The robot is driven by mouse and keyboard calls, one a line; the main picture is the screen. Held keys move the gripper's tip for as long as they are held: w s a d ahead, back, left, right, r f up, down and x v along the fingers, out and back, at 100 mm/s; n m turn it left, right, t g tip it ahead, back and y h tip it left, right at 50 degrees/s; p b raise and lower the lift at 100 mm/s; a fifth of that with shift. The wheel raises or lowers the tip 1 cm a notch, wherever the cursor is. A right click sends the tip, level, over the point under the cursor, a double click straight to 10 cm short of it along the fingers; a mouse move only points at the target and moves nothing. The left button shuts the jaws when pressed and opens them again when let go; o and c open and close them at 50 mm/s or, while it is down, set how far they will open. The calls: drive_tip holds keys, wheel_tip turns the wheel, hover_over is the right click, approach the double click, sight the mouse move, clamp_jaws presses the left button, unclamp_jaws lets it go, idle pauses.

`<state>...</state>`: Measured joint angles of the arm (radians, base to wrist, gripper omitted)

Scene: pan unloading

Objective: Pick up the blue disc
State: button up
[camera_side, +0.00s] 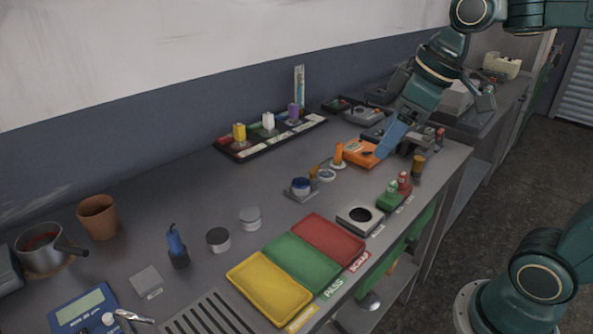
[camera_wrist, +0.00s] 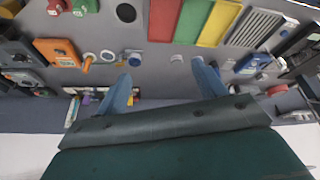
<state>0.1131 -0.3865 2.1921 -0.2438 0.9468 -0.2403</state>
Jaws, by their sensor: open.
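The blue disc (camera_side: 302,184) lies on a small grey square pan (camera_side: 290,193) on the bench, near the middle of the side view. In the wrist view what looks like the same disc (camera_wrist: 133,57) shows just beyond the left fingertip. My gripper (camera_side: 393,138) is at the right in the side view, above the far right part of the bench and well apart from the disc. In the wrist view my gripper (camera_wrist: 163,68) has its two blue fingers spread wide with nothing between them. One finger is mostly hidden in the side view.
An orange device (camera_side: 362,153) and an upright orange-handled tool (camera_side: 338,155) stand between gripper and disc. Yellow (camera_side: 262,290), green and red trays line the front. A black rack (camera_side: 237,154) with coloured blocks stands behind. Two round containers (camera_side: 249,218) sit left of the disc.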

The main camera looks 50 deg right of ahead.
drive_tip(key=w+d+f+n+g+y, duration=0.25)
drive_tip(key=w+n, duration=0.35)
drive_tip(key=w, duration=0.8)
drive_tip(key=w+d+f+n, duration=0.5)
drive_tip(key=w+d+f, duration=0.3)
drive_tip(key=w, duration=0.1)
drive_tip(key=shift+w+g+y, duration=0.15)
drive_tip(key=shift+g+y, duration=0.2)
drive_tip(key=shift+f, duration=0.15)
hover_over(300, 182)
drive_tip(key=d, duration=0.2)
drive_tip(key=shift+s+d+f, duration=0.1)
drive_tip(key=shift+s+f, duration=0.1)
drive_tip(key=shift+f, duration=1.75)
drive_tip(key=shift+s+d+f, duration=0.1)
drive_tip(key=shift+s+f, duration=0.05)
drive_tip(key=shift+f, duration=1.8)
drive_tip(key=shift+x, duration=2.6)
